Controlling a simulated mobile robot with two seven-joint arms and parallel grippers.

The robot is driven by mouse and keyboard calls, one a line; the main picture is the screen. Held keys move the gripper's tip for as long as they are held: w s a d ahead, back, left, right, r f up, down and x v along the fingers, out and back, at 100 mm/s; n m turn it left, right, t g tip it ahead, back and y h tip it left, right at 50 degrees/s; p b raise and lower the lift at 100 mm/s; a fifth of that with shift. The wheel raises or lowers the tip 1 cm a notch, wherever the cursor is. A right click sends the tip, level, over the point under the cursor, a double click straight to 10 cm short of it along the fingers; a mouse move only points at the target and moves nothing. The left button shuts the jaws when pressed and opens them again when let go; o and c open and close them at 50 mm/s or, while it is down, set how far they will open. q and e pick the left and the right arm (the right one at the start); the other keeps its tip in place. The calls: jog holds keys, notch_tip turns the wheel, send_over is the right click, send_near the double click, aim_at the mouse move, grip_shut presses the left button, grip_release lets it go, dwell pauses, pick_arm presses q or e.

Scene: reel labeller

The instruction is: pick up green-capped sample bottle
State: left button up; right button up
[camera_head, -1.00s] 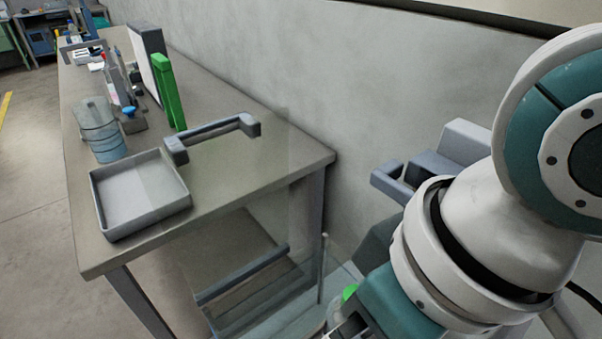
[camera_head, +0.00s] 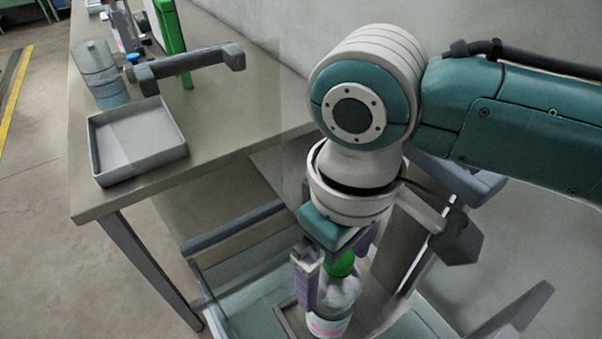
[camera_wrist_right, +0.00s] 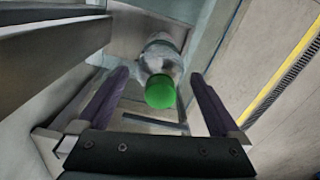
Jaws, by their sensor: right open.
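The green-capped sample bottle (camera_head: 336,296) stands below my right arm in the head view, clear-bodied with a pinkish label low down. In the right wrist view the bottle (camera_wrist_right: 161,68) shows its green cap toward the camera, between the two purple fingers. My right gripper (camera_head: 335,285) is open, with a finger on each side of the bottle. In the wrist view, gaps show between the fingers (camera_wrist_right: 155,90) and the bottle. The gripper partly hides the bottle in the head view. My left gripper is not in view.
A workbench (camera_head: 228,128) stands at the left, bearing a shallow grey tray (camera_head: 95,160), a clear bluish container (camera_head: 103,85), a grey handle-shaped bar (camera_head: 190,64) and a green upright panel (camera_head: 170,30). A pale tray-like surface (camera_head: 240,300) lies around the bottle. A wall is behind.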

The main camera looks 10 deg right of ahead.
jog(key=shift+f, duration=0.85)
grip_shut()
jog(key=shift+r, duration=0.1)
